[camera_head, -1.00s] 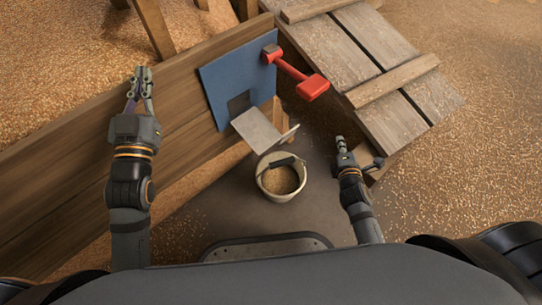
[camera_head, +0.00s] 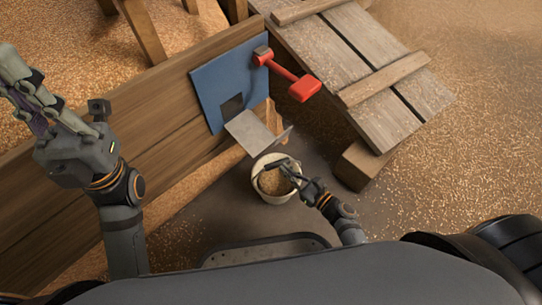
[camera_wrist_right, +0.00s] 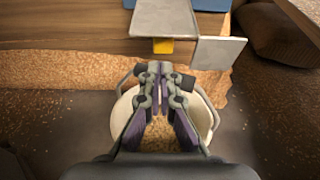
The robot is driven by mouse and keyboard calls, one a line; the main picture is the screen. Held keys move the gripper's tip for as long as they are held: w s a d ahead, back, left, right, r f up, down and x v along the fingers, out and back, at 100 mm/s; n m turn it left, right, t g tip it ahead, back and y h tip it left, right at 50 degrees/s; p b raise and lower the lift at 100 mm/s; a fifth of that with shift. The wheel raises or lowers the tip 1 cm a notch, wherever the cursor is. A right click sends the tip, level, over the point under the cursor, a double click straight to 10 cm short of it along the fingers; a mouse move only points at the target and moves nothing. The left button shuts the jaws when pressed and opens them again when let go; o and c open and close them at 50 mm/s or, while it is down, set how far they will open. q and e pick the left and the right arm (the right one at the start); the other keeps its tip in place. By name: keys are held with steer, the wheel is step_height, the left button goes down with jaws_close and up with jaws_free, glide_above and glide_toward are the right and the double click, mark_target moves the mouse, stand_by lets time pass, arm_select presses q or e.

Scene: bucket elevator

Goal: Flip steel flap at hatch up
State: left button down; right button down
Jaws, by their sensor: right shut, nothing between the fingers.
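The steel flap (camera_head: 250,132) is a flat grey plate sloping down and outward below the dark hatch opening (camera_head: 232,104) in the blue panel (camera_head: 207,85). Its plate also shows at the top of the right wrist view (camera_wrist_right: 163,18), with a smaller grey plate (camera_wrist_right: 218,52) at its right. My right gripper (camera_head: 287,168) is shut and empty over the bucket, apart from the flap; its fingertips (camera_wrist_right: 162,68) point toward the flap in the right wrist view. My left gripper (camera_head: 18,78) is raised at the far left, away from the flap; its jaw state is unclear.
A pale bucket (camera_head: 258,188) with grain inside stands below the flap, under my right gripper. A red lever (camera_head: 285,73) sticks out from the panel's upper right. A wooden plank ramp (camera_head: 350,60) lies to the right. Grain covers the open floor beyond.

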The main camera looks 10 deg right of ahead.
steer(key=b+x, duration=0.2)
steer(key=x, duration=0.7)
steer(key=shift+w+a, duration=0.2)
steer(key=shift+w, duration=0.1)
